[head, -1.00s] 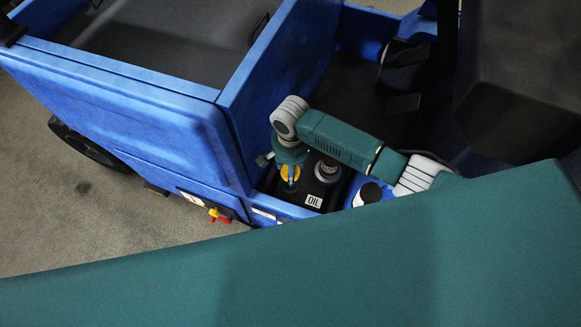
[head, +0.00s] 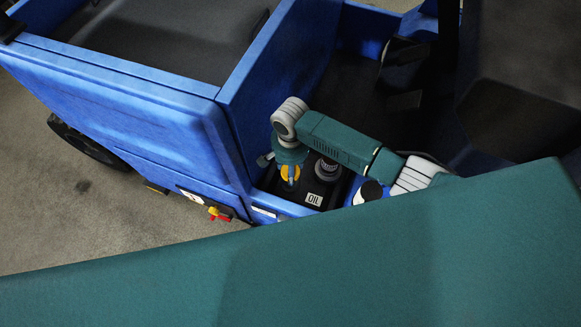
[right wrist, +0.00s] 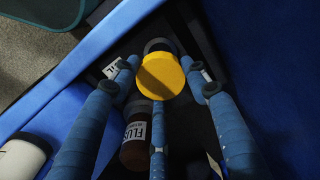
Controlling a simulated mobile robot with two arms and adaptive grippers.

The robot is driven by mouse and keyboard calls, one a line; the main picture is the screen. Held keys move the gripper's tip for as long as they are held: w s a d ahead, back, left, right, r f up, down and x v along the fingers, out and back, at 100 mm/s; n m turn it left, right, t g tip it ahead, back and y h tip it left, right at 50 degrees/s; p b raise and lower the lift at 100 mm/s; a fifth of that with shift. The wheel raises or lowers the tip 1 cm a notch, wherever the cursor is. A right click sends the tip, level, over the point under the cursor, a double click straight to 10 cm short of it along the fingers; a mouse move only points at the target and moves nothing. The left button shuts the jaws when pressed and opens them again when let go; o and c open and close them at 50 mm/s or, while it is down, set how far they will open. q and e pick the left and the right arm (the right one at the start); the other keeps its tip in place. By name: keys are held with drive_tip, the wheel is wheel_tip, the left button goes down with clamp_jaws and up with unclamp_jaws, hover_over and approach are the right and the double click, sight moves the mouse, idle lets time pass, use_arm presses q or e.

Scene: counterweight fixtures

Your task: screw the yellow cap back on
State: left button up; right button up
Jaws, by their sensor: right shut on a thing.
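The yellow cap (right wrist: 160,76) is a round disc seen face-on in the right wrist view. It also shows small under my right arm in the head view (head: 290,172). My right gripper (right wrist: 160,84) has its three blue fingers shut around the cap's rim. In the head view this gripper (head: 290,181) points down over the black surface marked OIL (head: 314,199). A dark round part (right wrist: 160,45) shows just behind the cap; whether the cap touches it or is threaded on it I cannot tell. My left gripper is out of view.
A brown bottle labelled FLUSH (right wrist: 135,130) stands close to the fingers. A grey-topped bottle (head: 327,168) is right of the gripper. A white container with a black top (head: 370,192) is farther right. Blue walls (head: 265,75) enclose the bay closely.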

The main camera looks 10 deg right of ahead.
drive_tip(key=shift+f, duration=0.2)
drive_tip(key=shift+f, duration=0.1)
drive_tip(key=o, duration=1)
wheel_tip(320, 180, up, 12)
